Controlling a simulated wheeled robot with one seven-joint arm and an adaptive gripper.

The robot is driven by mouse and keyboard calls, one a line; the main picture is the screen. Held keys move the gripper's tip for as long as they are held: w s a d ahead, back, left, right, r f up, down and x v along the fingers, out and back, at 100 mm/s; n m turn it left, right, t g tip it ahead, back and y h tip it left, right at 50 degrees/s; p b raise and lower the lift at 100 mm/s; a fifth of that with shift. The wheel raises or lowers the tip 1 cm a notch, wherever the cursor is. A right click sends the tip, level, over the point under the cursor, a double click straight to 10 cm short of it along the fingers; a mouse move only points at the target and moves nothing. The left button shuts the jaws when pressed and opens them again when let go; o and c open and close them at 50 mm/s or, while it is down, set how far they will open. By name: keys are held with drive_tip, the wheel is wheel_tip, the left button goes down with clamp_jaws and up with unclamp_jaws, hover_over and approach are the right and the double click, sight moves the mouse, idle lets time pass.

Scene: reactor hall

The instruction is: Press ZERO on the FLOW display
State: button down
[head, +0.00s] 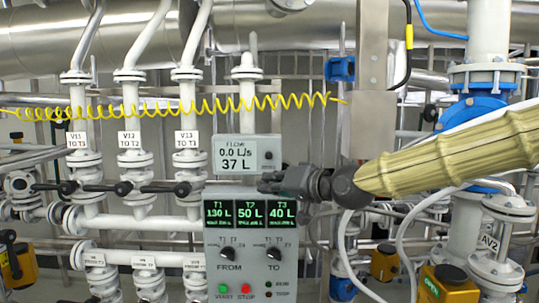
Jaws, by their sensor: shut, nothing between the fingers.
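The FLOW display (237,154) is a light grey box with a pale screen reading FLOW, 0.0 L/s and 37 L. A small dark round spot (268,155) shows at the right side of its face; its label is too small to read. My gripper (264,184) is dark grey, shut and empty, pointing left. In the picture its tips lie just below the display's lower right corner, in front of the top of the tank panel. I cannot tell how far its tips are from the surface.
Below is a grey panel (250,240) with T1, T2 and T3 readouts, FROM and TO knobs, and START and STOP buttons. White valve pipes labelled V11 (78,139), V12 and V13 stand left. A yellow coiled hose (200,106) crosses above the display.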

sight(269, 155)
drive_tip(key=r, duration=0.3)
drive_tip(key=shift+w, duration=0.25)
drive_tip(key=shift+d, duration=0.1)
drive_tip(key=shift+w+p, duration=1.55)
drive_tip(key=shift+w, duration=2.85)
drive_tip(key=shift+w, duration=0.45)
